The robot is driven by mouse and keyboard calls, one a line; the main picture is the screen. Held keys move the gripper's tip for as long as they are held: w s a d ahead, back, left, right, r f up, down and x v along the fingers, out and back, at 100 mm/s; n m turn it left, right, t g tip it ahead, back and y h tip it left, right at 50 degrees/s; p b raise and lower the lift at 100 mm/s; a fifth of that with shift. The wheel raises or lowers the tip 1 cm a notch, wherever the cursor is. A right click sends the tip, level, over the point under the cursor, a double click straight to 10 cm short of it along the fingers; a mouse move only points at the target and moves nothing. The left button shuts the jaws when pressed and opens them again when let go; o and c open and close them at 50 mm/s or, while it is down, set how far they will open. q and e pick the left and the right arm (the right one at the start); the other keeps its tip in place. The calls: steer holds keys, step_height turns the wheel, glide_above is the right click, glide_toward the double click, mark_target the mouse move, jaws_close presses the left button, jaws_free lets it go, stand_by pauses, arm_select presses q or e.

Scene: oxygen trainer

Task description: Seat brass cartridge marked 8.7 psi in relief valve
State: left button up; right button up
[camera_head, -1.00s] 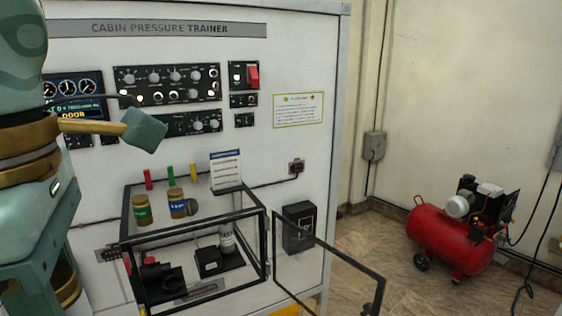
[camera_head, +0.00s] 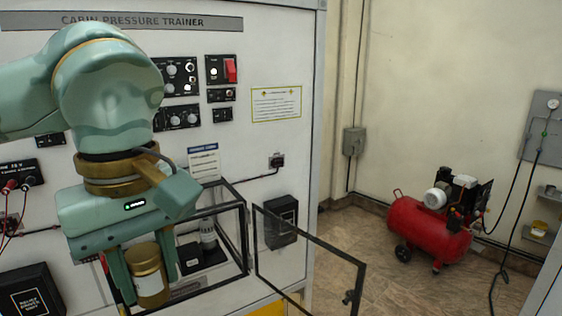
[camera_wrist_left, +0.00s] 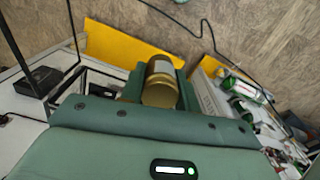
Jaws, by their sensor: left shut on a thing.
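My left gripper (camera_head: 146,284) points down in front of the clear, black-framed case (camera_head: 246,235). It is shut on a brass cartridge (camera_head: 150,290) with a pale label band; I cannot read its marking. In the left wrist view the cartridge (camera_wrist_left: 160,88) sits between the two green fingers. My arm and gripper cover the case's left part. My right gripper is not in view.
The case's framed door (camera_head: 318,246) stands open to the right. A black box (camera_head: 32,292) is at lower left, and another (camera_head: 281,222) is on the panel. A red compressor (camera_head: 430,226) is on the floor at right. A printed card (camera_head: 203,163) stands behind the case.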

arm_select(q)
steer(key=w+a+f+m+b, duration=0.1)
steer(key=w+f+m+b, duration=0.2)
steer(key=f, duration=0.5)
steer(key=w+a+f+m+b, duration=0.1)
steer(key=w+f+m+b, duration=0.15)
steer(key=f+m, duration=0.45)
steer(key=s+a+f+b, duration=0.1)
steer(key=a+f+b, duration=0.1)
steer(key=f, duration=0.7)
steer(key=a+f+n+b, duration=0.1)
steer(key=a+f+b, duration=0.1)
steer(key=f, duration=0.8)
steer(key=shift+s+f+b, duration=0.15)
steer(key=shift+s+b, duration=0.2)
steer(key=shift+s, duration=0.05)
